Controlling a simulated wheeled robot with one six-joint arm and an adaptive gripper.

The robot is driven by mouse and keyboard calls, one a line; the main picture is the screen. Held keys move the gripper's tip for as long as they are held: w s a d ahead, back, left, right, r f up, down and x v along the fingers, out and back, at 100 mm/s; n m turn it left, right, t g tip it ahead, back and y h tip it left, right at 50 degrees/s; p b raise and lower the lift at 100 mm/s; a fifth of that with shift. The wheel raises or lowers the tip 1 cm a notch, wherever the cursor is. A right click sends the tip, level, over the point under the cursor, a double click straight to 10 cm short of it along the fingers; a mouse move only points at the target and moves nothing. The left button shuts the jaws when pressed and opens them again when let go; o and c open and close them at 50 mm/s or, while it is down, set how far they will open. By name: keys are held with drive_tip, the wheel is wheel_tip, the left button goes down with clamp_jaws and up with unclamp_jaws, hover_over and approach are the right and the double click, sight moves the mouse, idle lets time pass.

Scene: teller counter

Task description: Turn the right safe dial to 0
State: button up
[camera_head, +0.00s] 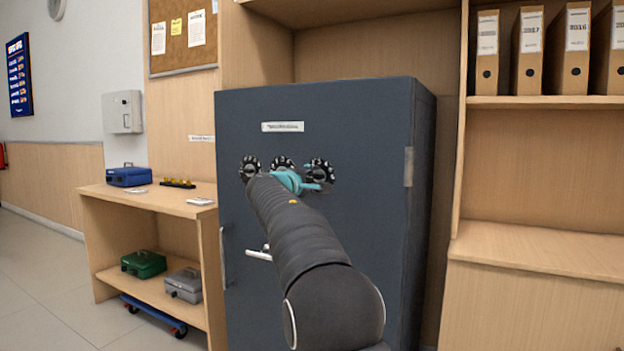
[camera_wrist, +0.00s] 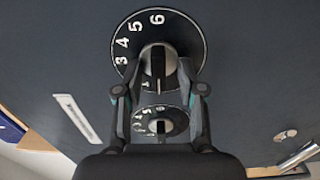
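The right safe dial (camera_head: 320,174) is a black disc with white numbers on the front of the dark blue-grey safe (camera_head: 300,120). In the wrist view the right dial (camera_wrist: 182,28) is large at the top, with 3, 4, 5 and 6 readable; its pale knob (camera_wrist: 160,68) has a dark bar. My gripper (camera_head: 312,179) is at this dial. In the wrist view its fingers (camera_wrist: 161,72) stand apart on either side of the knob; whether they press on it is unclear. They hide part of the dial's lower edge.
The middle dial (camera_head: 283,163) and left dial (camera_head: 249,167) sit close beside it; the middle one (camera_wrist: 160,125) shows between my fingers. A handle (camera_head: 259,255) is below. A wooden bench (camera_head: 165,197) stands left, shelves (camera_head: 540,101) right.

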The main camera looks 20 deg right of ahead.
drive_tip(key=v, duration=1.2)
idle(0.4)
wheel_tip(320, 180, down, 11)
drive_tip(key=s+g+y, duration=0.1)
drive_tip(key=g+y, duration=0.1)
drive_tip(key=y, duration=0.1)
drive_tip(key=s+a+f+m+g+y, duration=0.3)
drive_tip(key=s+f+y, duration=0.1)
drive_tip(key=s+f, duration=0.65)
drive_tip(key=s+a+f+m+y, duration=0.1)
drive_tip(key=s+a+f+y, duration=0.1)
drive_tip(key=s, duration=0.8)
drive_tip(key=s+a+f+m+y, duration=0.2)
drive_tip(key=s+a+f, duration=0.1)
drive_tip(key=s, duration=0.7)
drive_tip(key=s+a+f+m+y, duration=0.1)
drive_tip(key=s+a+f+y, duration=0.2)
drive_tip(key=s, duration=0.8)
drive_tip(key=shift+a+f+m+p, duration=0.3)
drive_tip(key=shift+a+m, duration=0.1)
drive_tip(key=shift+a, duration=0.65)
drive_tip(key=shift+s, duration=0.15)
